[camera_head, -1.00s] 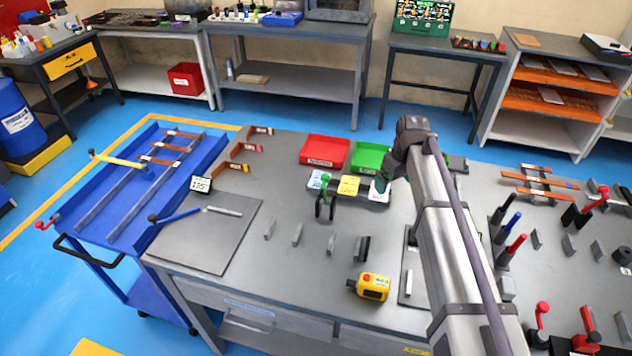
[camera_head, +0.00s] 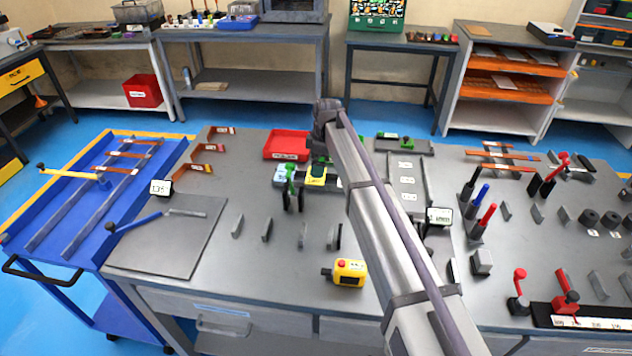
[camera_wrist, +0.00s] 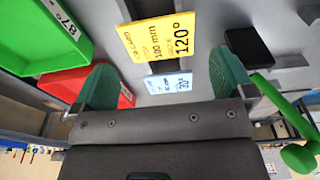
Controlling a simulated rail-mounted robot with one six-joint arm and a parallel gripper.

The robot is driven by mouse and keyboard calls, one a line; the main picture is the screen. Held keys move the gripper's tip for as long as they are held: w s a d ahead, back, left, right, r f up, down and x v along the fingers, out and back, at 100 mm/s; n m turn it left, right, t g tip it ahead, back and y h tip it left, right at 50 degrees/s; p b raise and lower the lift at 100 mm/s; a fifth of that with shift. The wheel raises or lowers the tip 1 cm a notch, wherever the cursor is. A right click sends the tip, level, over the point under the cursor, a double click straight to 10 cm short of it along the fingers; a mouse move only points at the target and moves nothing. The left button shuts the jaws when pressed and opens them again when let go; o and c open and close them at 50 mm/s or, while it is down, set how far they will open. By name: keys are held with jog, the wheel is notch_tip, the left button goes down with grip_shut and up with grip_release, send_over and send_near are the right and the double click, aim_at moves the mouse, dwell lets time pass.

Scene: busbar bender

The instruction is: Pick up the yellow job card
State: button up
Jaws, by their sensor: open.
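The yellow job card (camera_wrist: 158,38), printed "100 mm 120°", lies face up between and just beyond my fingertips in the wrist view. In the head view the yellow card (camera_head: 316,173) sits on a dark holder, partly hidden by my gripper (camera_head: 321,156). My gripper (camera_wrist: 163,66) has green finger pads spread wide on either side of the card's line, with nothing between them. A pale blue card (camera_wrist: 168,83) lies beside the yellow one. I cannot tell how high the fingertips are above the card.
A green-handled lever (camera_head: 291,180) stands close in front of the cards. A red tray (camera_head: 287,145) lies behind them, and a green tray (camera_wrist: 40,30) shows in the wrist view. A yellow control box (camera_head: 345,272) sits nearer the bench front.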

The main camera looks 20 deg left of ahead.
aim_at(309, 180)
jog(key=f+b, duration=0.2)
jog(key=f, duration=0.1)
jog(key=a+f+b, duration=0.1)
jog(key=f, duration=0.1)
jog(key=shift+b, duration=0.3)
jog(key=shift+r, duration=0.35)
jog(key=c, duration=0.6)
jog(key=shift+p, duration=0.3)
